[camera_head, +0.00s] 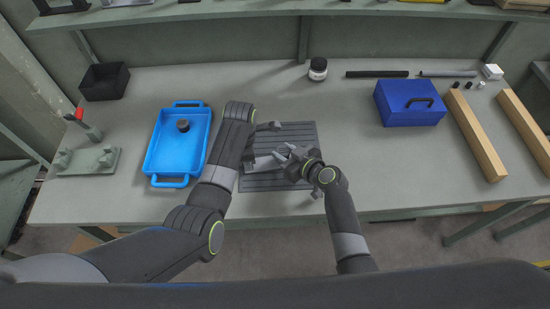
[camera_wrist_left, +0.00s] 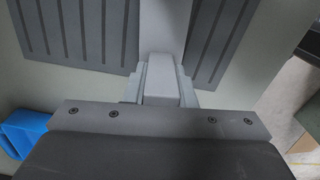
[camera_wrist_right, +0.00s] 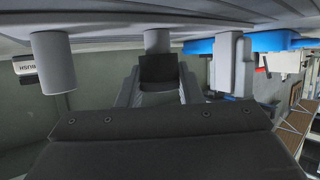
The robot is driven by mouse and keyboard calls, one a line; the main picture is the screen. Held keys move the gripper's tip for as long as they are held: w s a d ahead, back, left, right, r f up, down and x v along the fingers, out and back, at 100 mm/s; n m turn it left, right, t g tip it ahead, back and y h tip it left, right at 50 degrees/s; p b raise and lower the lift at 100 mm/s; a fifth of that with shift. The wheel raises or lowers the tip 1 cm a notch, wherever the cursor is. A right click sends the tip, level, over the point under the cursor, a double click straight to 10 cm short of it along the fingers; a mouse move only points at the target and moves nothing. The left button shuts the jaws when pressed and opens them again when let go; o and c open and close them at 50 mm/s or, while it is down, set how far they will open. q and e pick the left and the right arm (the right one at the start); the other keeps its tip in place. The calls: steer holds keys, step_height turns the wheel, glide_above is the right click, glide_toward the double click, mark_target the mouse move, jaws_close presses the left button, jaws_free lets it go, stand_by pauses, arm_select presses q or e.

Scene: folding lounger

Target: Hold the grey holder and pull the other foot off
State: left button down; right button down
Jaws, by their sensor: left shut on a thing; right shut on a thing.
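The grey holder (camera_head: 265,163) is over the dark ribbed mat, between my two grippers. My left gripper (camera_wrist_left: 160,88) is shut on a pale grey bar of the holder (camera_wrist_left: 165,30). My right gripper (camera_wrist_right: 160,85) is shut on a black foot (camera_wrist_right: 160,70), which sits against the end of a grey round post (camera_wrist_right: 157,40). I cannot tell whether the foot is still fixed to that post. A black round piece that looks like a foot (camera_head: 183,125) lies in the blue tray (camera_head: 153,160). My right gripper also shows in the head view (camera_head: 290,157); its fingertips partly hide the holder.
The ribbed mat (camera_head: 300,135) lies mid-table. A blue toolbox (camera_head: 410,108) and wooden beams (camera_head: 478,140) stand right. A jar (camera_head: 317,69) and dark rod (camera_head: 377,74) are at the back. A black bin (camera_head: 104,82) and green fixture (camera_head: 86,160) are left.

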mark_target(284, 151)
arm_select(q)
steer(key=shift+s+f, duration=0.15)
steer(key=shift+f, duration=0.1)
arm_select(e)
steer(key=shift+r, duration=2.7)
arm_select(q)
steer(key=c, duration=1.6)
jaws_free()
steer(key=o, duration=0.5)
arm_select(e)
steer(key=shift+w, duration=0.1)
arm_select(q)
steer(key=shift+w+r, duration=0.1)
steer(key=shift+w, duration=0.1)
steer(key=shift+r, duration=0.1)
steer(key=shift+r, duration=4.35)
arm_select(e)
steer(key=shift+f, duration=0.2)
